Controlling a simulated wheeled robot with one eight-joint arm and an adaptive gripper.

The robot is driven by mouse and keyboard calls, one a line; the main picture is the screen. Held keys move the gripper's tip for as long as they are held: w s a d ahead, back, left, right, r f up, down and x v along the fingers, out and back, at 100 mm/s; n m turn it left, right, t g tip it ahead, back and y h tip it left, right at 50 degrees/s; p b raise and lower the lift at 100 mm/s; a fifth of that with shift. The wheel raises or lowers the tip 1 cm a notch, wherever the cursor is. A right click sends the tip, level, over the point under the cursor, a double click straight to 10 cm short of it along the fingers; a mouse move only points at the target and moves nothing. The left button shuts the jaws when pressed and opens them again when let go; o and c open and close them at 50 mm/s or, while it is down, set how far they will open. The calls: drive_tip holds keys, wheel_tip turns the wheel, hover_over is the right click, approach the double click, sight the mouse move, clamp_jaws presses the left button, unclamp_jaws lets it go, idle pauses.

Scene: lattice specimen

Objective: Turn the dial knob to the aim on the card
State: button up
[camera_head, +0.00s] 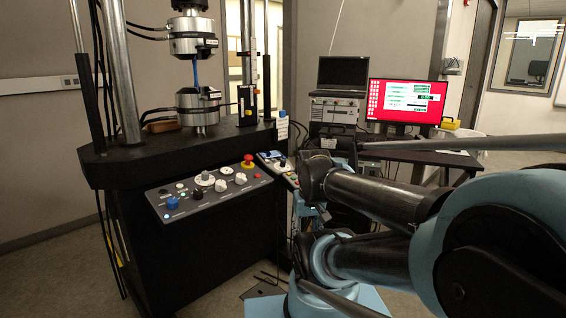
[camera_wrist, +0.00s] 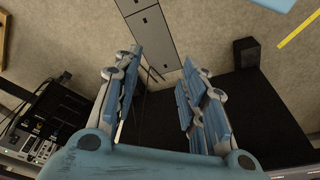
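In the head view a slanted control panel (camera_head: 170,187) on the front of the testing machine carries several knobs. They include a blue knob (camera_head: 172,203), a black knob (camera_head: 197,192), white knobs (camera_head: 240,178) and a red button (camera_head: 248,161). I cannot tell which one is the task's dial knob. No card with an aim can be made out. My gripper (camera_wrist: 163,72) shows in the wrist view with its blue-padded fingers apart and nothing between them. In the head view I cannot make out its fingers. The wrist view does not show the panel's knobs.
The machine's black table (camera_head: 110,172) stands left, bearing columns and metal grips (camera_head: 193,45). The wrist view shows a grey cabinet (camera_wrist: 150,35) and equipment (camera_wrist: 45,120). Cables hang beside the machine.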

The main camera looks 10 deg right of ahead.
drive_tip(key=w+r+m, duration=0.6)
drive_tip(key=w+r, duration=0.1)
drive_tip(key=r, duration=0.2)
wheel_tip(320, 180, up, 14)
drive_tip(key=r+m+t+y, duration=0.1)
drive_tip(key=m+y, duration=0.2)
drive_tip(key=m, duration=1.6)
hover_over(283, 161)
drive_tip(key=s+d, duration=0.5)
drive_tip(key=x, duration=1.7)
drive_tip(key=shift+w+a, duration=0.1)
drive_tip(key=shift+w, duration=0.1)
clamp_jaws()
